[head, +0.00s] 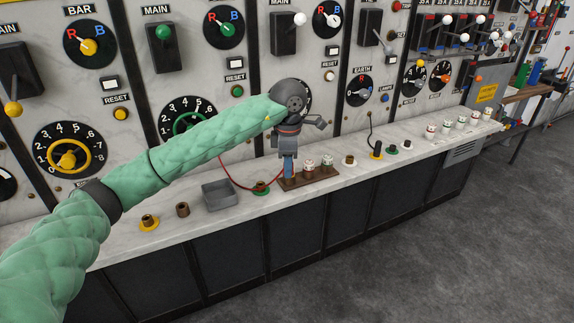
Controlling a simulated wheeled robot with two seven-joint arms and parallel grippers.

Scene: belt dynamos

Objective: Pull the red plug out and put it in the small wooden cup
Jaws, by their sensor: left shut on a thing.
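My left gripper (288,169) is above the left end of a brown wooden board on the counter. It is shut on the red plug, which its fingers mostly hide; a thin red cord (233,182) loops from the panel towards it. A small plain brown wooden cup (183,209) stands on the counter to the left, between a yellow-ringed brown socket and a grey tray. A green-ringed brown socket (261,187) sits just left of the gripper. My right gripper is not in view.
The grey tray (219,195) lies between the cup and the green-ringed socket. White-topped fuses (328,162) stand on the board (305,181). A black plug (376,150) with a cord is further right. The marble panel with dials and levers rises behind.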

